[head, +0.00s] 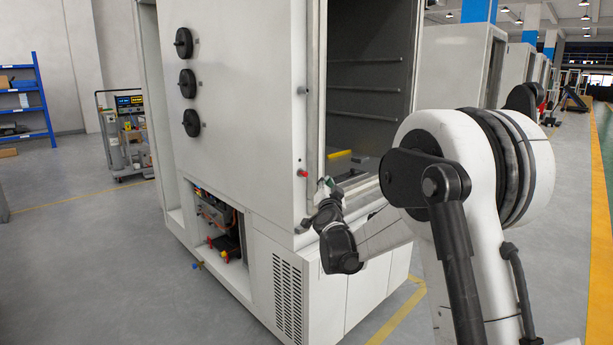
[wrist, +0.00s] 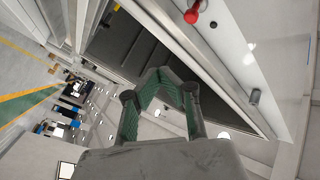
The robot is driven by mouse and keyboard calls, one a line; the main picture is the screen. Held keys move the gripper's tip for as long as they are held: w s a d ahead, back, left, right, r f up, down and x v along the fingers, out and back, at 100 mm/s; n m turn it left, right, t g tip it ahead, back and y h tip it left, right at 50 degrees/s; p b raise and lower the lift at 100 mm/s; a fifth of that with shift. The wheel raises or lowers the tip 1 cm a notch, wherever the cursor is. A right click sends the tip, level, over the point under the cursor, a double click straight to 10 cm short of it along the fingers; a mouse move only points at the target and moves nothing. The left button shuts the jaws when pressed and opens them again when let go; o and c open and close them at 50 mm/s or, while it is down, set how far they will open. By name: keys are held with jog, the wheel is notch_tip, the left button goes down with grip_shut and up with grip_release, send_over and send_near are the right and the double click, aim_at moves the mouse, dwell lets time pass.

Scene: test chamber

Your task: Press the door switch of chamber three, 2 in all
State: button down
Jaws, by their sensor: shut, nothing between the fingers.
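A tall white test chamber (head: 250,90) stands open in front of me. No number is readable on it. A red knob (head: 303,173) sticks out of its front frame, left of the opening; it also shows at the top of the wrist view (wrist: 192,14). A small grey metal stub (wrist: 254,97) sits on the same frame. I cannot tell which of these is the door switch. My gripper (head: 325,185) is just right of and slightly below the red knob, apart from it. In the wrist view my gripper (wrist: 160,73) has its green-padded fingers closed together at the tips, empty.
The dark chamber interior (head: 368,100) has rails on its wall and a yellow item (head: 340,162) inside. Black round knobs (head: 187,82) line the side wall. An equipment cart (head: 127,135) and blue shelf (head: 25,100) stand left. More chambers stand behind right. Floor at left is free.

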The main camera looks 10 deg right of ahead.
jog(key=shift+w+a, duration=0.6)
jog(key=shift+w, duration=0.3)
jog(key=shift+w+a, duration=0.65)
jog(key=shift+w, duration=0.2)
jog(key=shift+w+a, duration=0.6)
jog(key=shift+w, duration=0.3)
jog(key=shift+w+a, duration=0.25)
jog(key=shift+w, duration=0.05)
jog(key=shift+w+a, duration=0.45)
jog(key=shift+w, duration=0.2)
dwell(0.7)
jog(key=shift+s, duration=0.1)
dwell(0.4)
jog(key=shift+s+d, duration=0.7)
jog(key=shift+s, duration=0.2)
jog(key=s+d, duration=0.1)
jog(key=s, duration=0.1)
jog(key=s+d, duration=0.1)
jog(key=s, duration=0.1)
jog(key=shift+d+b, duration=0.35)
jog(key=shift+d, duration=0.05)
